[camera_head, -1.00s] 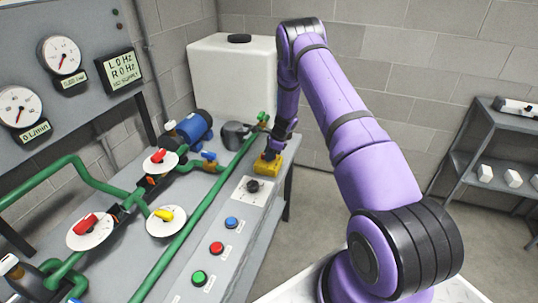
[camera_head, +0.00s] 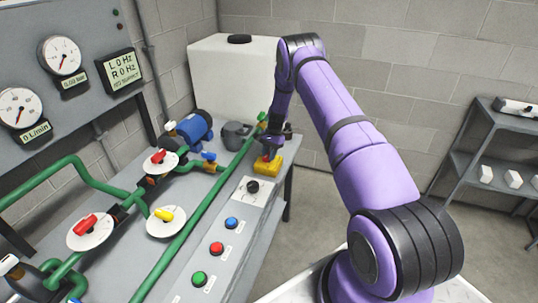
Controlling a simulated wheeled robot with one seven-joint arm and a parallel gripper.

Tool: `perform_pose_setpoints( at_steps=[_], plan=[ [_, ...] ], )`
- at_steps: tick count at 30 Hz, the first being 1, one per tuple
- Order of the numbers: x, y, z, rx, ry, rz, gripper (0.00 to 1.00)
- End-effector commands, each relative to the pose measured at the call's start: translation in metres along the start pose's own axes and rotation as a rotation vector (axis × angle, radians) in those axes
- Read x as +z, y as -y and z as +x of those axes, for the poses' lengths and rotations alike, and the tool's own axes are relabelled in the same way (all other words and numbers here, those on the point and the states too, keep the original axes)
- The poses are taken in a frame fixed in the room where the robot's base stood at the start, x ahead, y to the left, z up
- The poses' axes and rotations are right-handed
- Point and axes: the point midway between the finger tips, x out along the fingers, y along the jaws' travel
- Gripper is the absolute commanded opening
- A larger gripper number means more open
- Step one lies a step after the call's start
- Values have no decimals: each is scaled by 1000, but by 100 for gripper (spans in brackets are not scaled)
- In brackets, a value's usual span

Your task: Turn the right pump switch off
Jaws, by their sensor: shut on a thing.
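My gripper (camera_head: 269,152) is at the far end of the bench, low over a small yellow box (camera_head: 267,167). Its fingers are small and dark here, shut at a small red part on top of the box. The fingers hide most of this part. A black rotary knob (camera_head: 252,186) on a white plate sits nearer, apart from my gripper. No readable label shows which of these is the right pump switch. The display (camera_head: 120,66) reads L 0 Hz and R 0 Hz.
Blue (camera_head: 231,223), red (camera_head: 216,248) and green (camera_head: 200,278) buttons line the bench's right edge. Green pipes (camera_head: 190,232) and valves with red or yellow handles lie left of them. A white tank (camera_head: 232,80) stands behind. Open floor lies right of the bench.

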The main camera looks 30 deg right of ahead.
Motion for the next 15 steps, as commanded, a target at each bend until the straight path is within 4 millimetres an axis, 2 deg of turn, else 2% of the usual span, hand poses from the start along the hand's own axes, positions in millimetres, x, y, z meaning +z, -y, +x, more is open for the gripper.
perform_pose_setpoints(
  at_steps=[6,15],
  plan=[
    [0,1,-1,52,-2,-127,4],
    [0,1,-1,89,-2,-217,4]
  ],
)
